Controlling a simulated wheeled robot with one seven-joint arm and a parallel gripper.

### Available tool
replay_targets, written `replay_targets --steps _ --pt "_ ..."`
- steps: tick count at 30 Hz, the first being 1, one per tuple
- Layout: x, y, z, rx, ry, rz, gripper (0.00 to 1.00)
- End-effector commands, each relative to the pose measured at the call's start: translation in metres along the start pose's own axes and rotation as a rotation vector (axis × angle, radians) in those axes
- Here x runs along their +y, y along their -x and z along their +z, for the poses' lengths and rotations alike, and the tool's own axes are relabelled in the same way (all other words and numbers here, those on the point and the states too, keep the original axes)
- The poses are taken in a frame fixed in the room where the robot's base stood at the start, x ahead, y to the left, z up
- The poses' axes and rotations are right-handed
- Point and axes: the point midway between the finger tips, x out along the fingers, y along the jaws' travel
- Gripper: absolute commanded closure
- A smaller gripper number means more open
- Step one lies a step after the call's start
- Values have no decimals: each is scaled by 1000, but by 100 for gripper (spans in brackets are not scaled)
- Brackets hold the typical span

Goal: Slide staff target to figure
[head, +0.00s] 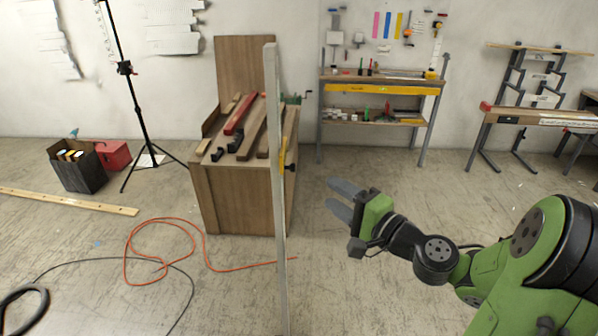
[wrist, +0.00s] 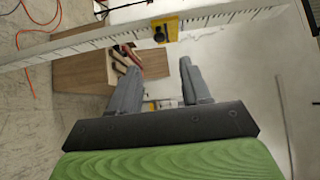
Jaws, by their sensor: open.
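A pale staff (head: 275,220) stands upright in front of the wooden bench in the head view. In the wrist view the staff (wrist: 90,43) runs slantwise across the top, with dark graduation marks; its figures are too small to read. The yellow staff target (head: 283,157) sits partway up the staff, seen nearly edge-on with a dark knob at its right. The target (wrist: 165,29) also shows in the wrist view, beyond my fingertips. My gripper (head: 335,197) is open and empty, to the right of the staff and apart from it and the target.
A wooden bench (head: 235,200) with red and wooden bars stands behind the staff. A black tripod (head: 137,110), a dark crate (head: 78,167) and a red box (head: 114,155) are at left. An orange cable (head: 127,255) lies on the floor. A shelved workbench (head: 380,88) stands at the back.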

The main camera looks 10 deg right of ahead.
Motion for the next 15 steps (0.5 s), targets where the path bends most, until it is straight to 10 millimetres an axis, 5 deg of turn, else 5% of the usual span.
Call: replay_targets --steps 9,15 --pt "-2 -81 2 -7 2 -2 52" --pt "-1 -108 2 -4 2 0 52"
